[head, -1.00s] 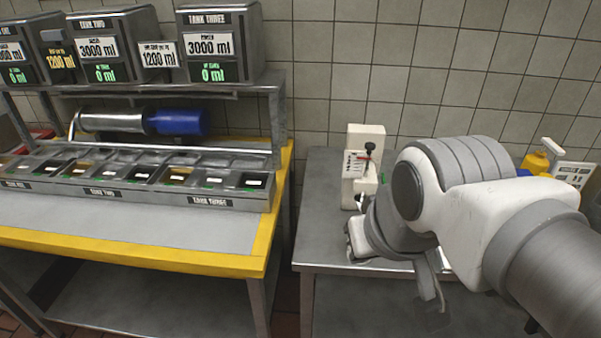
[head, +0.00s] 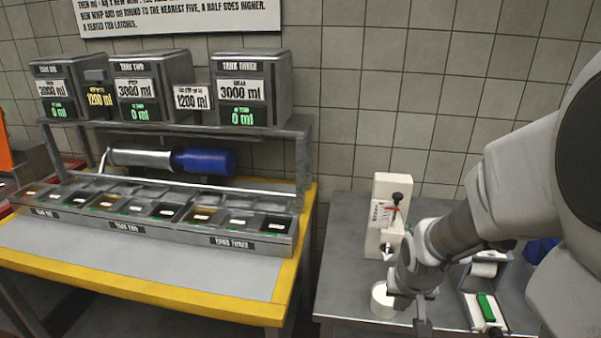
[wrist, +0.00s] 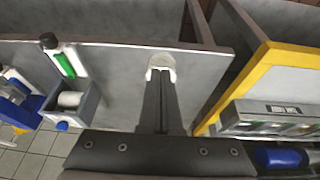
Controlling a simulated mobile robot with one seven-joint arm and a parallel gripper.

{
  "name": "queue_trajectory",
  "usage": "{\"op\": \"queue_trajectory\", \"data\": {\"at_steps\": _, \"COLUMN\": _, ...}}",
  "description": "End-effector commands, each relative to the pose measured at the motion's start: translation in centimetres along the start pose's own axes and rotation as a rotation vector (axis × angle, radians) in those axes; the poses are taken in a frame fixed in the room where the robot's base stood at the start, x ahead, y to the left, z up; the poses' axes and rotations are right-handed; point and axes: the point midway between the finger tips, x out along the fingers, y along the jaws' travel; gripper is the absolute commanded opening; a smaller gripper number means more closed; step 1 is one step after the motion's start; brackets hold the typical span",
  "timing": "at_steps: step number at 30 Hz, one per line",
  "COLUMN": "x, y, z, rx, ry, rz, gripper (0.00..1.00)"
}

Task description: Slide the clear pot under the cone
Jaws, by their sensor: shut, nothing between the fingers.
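The pot (head: 381,303), a small round clear-walled cup with a white filling, stands on the grey metal table, partly hidden by my gripper. In the wrist view, the pale rounded shape (wrist: 161,62) at the fingertips looks like the pot. My gripper (head: 422,324) is shut and empty, pointing down just right of the pot. It also shows in the wrist view (wrist: 161,80); I cannot tell whether it touches the pot.
A grey holder with a white roll (head: 484,268) and a green-and-white item (head: 487,309) stand right of my gripper. The yellow-edged bench (head: 150,302) with tanks and a bin row is at left, across a gap. The table's front edge is close to the pot.

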Motion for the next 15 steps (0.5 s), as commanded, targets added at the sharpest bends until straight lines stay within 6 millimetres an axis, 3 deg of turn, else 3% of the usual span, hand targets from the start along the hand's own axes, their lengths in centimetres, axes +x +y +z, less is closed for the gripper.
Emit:
{"op": "queue_trajectory", "data": {"at_steps": 5, "x": 2.4, "y": 0.6, "z": 1.7, "rx": -0.005, "ry": -0.062, "rz": -0.022, "gripper": 0.0}}
{"op": "queue_trajectory", "data": {"at_steps": 11, "x": 4.1, "y": 0.6, "z": 2.1, "rx": -0.011, "ry": -0.072, "rz": -0.028, "gripper": 0.0}}
{"op": "queue_trajectory", "data": {"at_steps": 15, "x": 6.6, "y": 0.5, "z": 2.5, "rx": -0.011, "ry": -0.074, "rz": -0.028, "gripper": 0.0}}
